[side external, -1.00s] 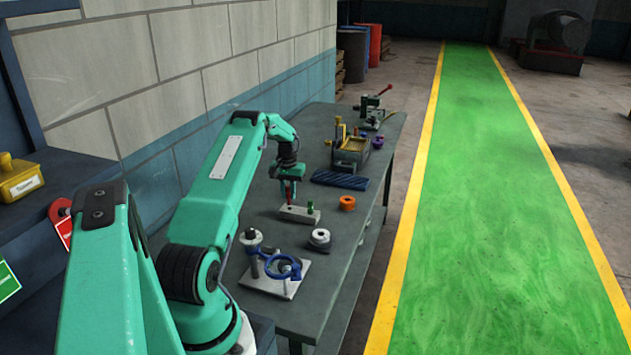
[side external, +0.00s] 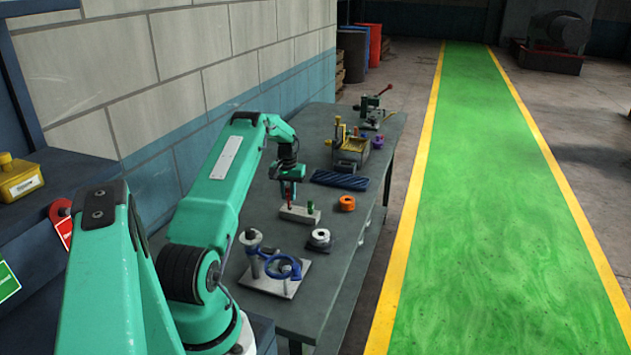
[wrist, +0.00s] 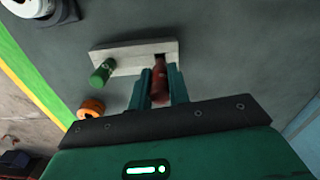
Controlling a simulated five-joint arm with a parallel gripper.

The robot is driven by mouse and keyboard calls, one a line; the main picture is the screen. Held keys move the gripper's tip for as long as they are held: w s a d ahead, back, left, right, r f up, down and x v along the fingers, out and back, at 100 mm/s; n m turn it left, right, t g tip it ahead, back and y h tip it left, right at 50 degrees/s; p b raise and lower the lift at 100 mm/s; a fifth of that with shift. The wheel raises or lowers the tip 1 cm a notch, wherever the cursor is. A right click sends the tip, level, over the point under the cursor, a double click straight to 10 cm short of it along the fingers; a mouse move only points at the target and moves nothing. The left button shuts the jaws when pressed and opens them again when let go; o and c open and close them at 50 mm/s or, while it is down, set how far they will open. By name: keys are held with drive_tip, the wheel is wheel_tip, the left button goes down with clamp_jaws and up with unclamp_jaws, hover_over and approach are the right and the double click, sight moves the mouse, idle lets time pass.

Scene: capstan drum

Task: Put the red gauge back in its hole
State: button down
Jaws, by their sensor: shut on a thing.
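My gripper (side external: 289,189) is shut on the red gauge (side external: 290,200), a slim red pin, which is upright over the left end of the pale block (side external: 302,216). In the wrist view the red gauge (wrist: 160,82) sits between my two fingers (wrist: 160,85), and the pale block (wrist: 125,56) is just beyond it. A dark hole (wrist: 159,58) shows at the gauge's far end. I cannot tell whether the tip is inside the hole. The green gauge (side external: 310,207) stands in the block's other end; it also shows in the wrist view (wrist: 102,72).
An orange ring (side external: 347,203) and a grey-white ring part (side external: 320,237) lie to the right of the block. A plate with a blue ring (side external: 283,268) is in front. A dark blue ribbed mat (side external: 340,180) and a yellow-handled box (side external: 350,155) are behind.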

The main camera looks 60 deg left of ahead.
sight(288, 186)
drive_tip(key=shift+f, duration=1.7)
idle(2.2)
drive_tip(key=c, duration=1.2)
unclamp_jaws()
drive_tip(key=shift+c, duration=0.2)
drive_tip(key=shift+r, duration=0.1)
drive_tip(key=shift+r, duration=3.8)
